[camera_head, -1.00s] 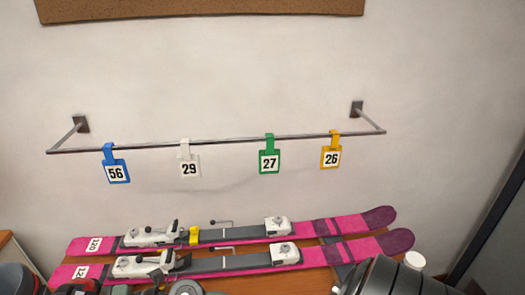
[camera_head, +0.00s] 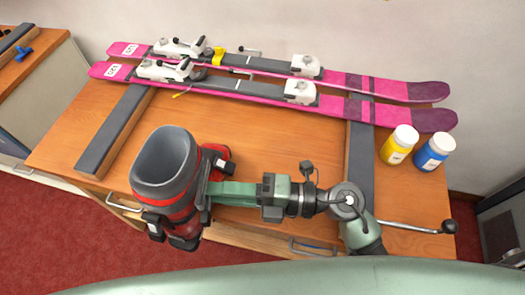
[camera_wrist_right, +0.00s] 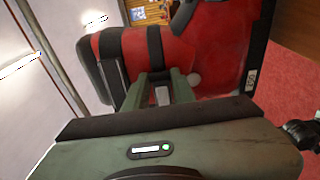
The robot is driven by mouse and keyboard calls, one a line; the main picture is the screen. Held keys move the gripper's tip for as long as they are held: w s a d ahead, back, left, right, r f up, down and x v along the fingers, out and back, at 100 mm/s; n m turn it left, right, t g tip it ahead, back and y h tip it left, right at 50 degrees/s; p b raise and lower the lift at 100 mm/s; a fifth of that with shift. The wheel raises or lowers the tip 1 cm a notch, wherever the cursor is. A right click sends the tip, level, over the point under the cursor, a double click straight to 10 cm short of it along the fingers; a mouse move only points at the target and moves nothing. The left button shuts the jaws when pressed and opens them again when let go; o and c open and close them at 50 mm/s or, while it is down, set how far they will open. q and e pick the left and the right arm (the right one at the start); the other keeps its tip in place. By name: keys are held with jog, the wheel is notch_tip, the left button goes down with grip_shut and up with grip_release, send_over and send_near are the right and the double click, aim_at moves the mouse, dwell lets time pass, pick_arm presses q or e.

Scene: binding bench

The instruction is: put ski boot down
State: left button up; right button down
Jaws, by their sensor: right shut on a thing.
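A red and dark grey ski boot (camera_head: 180,207) with a grey liner stands roughly upright, its opening facing up, at the front edge of the bench in the head view. My right gripper (camera_head: 210,190) reaches it from the right and is shut on it. In the right wrist view the green fingers (camera_wrist_right: 160,85) press against the red boot shell (camera_wrist_right: 150,55), which has black straps. I cannot tell whether the sole touches anything. My left gripper is not in view.
Two pink skis (camera_head: 375,108) with white bindings lie along the back of the wooden bench (camera_head: 265,125). Dark grey support bars (camera_head: 112,130) cross it. A yellow jar (camera_head: 397,146) and a blue jar (camera_head: 433,150) stand at the right. The middle of the bench is clear.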

jog(key=w+d+f+p, duration=0.1)
jog(key=w+d+p, duration=0.2)
jog(key=w, duration=1.3)
jog(key=d, duration=0.3)
jog(key=shift+w+f, duration=0.2)
jog(key=shift+w, duration=0.05)
jog(key=shift+d+f, duration=0.1)
jog(key=shift+f, duration=0.05)
jog(key=c, duration=1.2)
grip_release()
jog(key=shift+f, duration=0.15)
jog(key=shift+o, duration=0.2)
